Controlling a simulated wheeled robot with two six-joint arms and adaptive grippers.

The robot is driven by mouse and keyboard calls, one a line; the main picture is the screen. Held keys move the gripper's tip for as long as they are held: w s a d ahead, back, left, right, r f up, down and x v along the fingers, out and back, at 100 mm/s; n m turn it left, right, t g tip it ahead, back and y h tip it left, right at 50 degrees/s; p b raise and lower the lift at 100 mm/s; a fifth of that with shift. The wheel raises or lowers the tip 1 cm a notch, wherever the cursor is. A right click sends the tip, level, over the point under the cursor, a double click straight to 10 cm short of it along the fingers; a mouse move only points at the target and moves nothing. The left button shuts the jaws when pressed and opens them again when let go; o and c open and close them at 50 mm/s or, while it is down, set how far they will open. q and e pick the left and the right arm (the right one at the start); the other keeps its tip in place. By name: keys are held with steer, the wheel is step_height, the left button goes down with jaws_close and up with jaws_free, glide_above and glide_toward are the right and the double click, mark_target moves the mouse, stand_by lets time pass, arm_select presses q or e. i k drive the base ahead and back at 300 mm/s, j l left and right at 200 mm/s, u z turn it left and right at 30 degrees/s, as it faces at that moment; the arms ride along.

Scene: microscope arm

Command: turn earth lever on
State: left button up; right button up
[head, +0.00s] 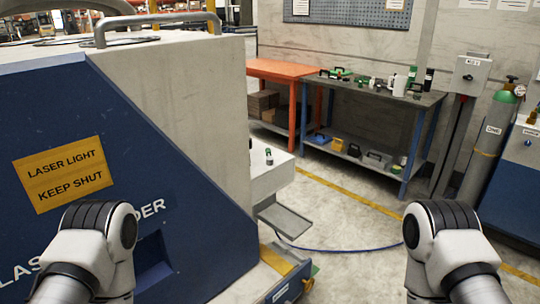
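I cannot make out a part that is clearly the earth lever. Only links of my two arms show, at the lower left and lower right. Both grippers are out of view.
A large blue and grey machine (185,110) with a yellow laser sign (64,174) fills the left. A workbench (433,98), an orange bench (271,68) and a gas cylinder (486,150) stand at the back. A blue cable (345,249) crosses the otherwise open floor.

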mark_target(269, 160)
steer(key=i+l+u, duration=0.2)
steer(key=u, duration=0.3)
steer(key=i+l+u, duration=0.1)
steer(key=l+u, duration=0.15)
steer(key=u, duration=0.25)
steer(key=i+l+u, duration=0.1)
steer(key=l+u, duration=0.25)
steer(key=u, duration=0.15)
